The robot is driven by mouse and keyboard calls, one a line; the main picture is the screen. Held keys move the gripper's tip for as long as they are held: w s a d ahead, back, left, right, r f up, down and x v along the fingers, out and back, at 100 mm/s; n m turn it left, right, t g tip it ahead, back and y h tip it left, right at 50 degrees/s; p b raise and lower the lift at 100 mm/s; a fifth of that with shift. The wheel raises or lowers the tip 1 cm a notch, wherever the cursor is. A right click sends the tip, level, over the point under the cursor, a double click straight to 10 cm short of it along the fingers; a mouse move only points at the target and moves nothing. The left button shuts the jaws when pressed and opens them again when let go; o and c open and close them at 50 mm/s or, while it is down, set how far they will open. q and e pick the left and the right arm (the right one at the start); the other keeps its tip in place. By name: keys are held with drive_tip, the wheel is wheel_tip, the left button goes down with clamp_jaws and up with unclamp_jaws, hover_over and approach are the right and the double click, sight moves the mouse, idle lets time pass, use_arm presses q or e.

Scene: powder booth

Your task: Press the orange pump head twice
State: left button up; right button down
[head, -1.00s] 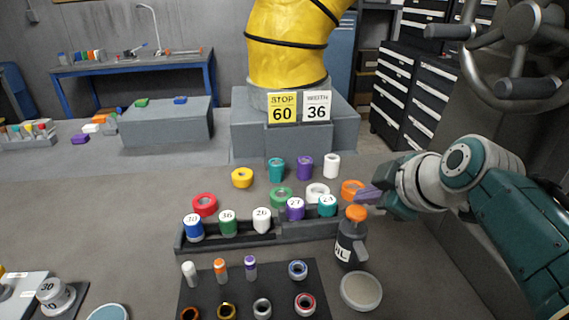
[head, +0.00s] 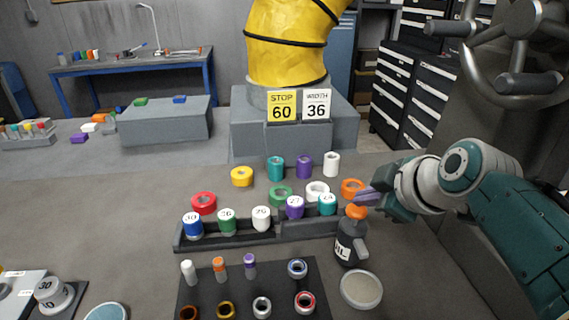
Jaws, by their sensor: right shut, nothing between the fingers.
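My left gripper is not in view.
A grey rack (head: 250,241) with numbered tape rolls stands left of the bottle. An orange roll (head: 352,187) lies just behind the fingers. A round, pale-topped dish (head: 361,289) and a dark mat (head: 284,274) with rolls lie in front.

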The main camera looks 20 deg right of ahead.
sight(363, 212)
drive_tip(key=shift+f+b, duration=0.3)
idle(0.5)
drive_tip(key=shift+f+b, duration=0.55)
drive_tip(key=shift+f, duration=0.2)
idle(0.5)
idle(0.3)
drive_tip(key=shift+r+p, duration=1)
drive_tip(key=shift+p, duration=0.05)
drive_tip(key=shift+r+p, duration=0.45)
drive_tip(key=shift+r, duration=0.1)
drive_tip(key=shift+r+p, duration=0.25)
drive_tip(key=shift+p, duration=0.1)
wheel_tip(363, 212, up, 4)
drive_tip(key=p, duration=0.4)
drive_tip(key=shift+r+p, duration=0.25)
drive_tip(key=shift+p, duration=0.05)
drive_tip(key=shift+f, duration=0.1)
